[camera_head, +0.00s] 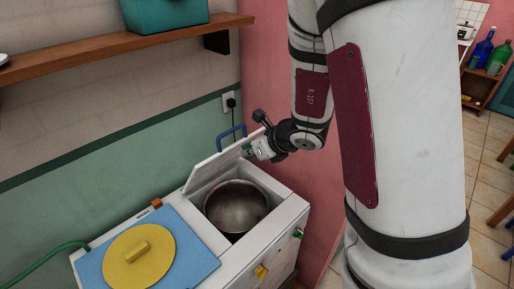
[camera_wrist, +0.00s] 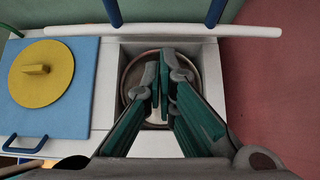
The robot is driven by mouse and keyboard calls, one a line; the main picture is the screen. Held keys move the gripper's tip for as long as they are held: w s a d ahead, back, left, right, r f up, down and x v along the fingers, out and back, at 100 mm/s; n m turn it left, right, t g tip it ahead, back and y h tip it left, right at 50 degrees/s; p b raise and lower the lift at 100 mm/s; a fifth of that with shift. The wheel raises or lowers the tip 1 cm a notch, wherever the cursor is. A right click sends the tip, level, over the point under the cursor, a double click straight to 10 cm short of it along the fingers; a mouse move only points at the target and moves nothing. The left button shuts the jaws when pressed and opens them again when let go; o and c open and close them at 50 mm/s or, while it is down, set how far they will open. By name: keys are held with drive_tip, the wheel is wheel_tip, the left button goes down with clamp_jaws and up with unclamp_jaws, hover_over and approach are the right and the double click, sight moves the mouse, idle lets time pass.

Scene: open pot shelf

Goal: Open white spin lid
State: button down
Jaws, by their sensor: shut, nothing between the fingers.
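The white spin lid (camera_head: 213,165) stands raised and tilted at the back of its compartment, with its blue handle (camera_head: 231,132) on the far side. In the wrist view the lid (camera_wrist: 180,31) shows nearly edge-on as a white bar. The round metal drum (camera_head: 236,208) under it is uncovered, and it also shows in the wrist view (camera_wrist: 130,64). My gripper (camera_head: 249,151) is shut and empty at the right part of the raised lid, on its front side. I cannot tell whether it touches the lid. In the wrist view its fingertips (camera_wrist: 160,86) hide part of the drum.
A blue lid (camera_head: 204,262) with a yellow round cover (camera_head: 138,258) lies closed on the left of the white machine (camera_head: 292,213). A wooden shelf (camera_head: 120,50) holding a teal box (camera_head: 165,12) hangs above. The pink wall (camera_head: 275,80) is close on the right.

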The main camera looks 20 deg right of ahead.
drive_tip(key=shift+w+a+r+p, duration=0.25)
drive_tip(key=shift+w+r+p, duration=0.05)
drive_tip(key=shift+w+r, duration=0.2)
drive_tip(key=shift+w+a+r+p, duration=0.25)
drive_tip(key=shift+w+r, duration=0.1)
drive_tip(key=shift+r, duration=0.1)
drive_tip(key=shift+w+a+r, duration=0.15)
drive_tip(key=shift+w+r, duration=0.1)
drive_tip(key=shift+w, duration=0.4)
drive_tip(key=shift+w, duration=0.1)
drive_tip(key=w+a+r, duration=0.2)
drive_tip(key=w, duration=0.4)
drive_tip(key=w+a+r, duration=0.3)
drive_tip(key=w, duration=0.3)
drive_tip(key=shift+w+r+p, duration=0.15)
drive_tip(key=shift+r+p, duration=0.2)
drive_tip(key=shift+f, duration=0.1)
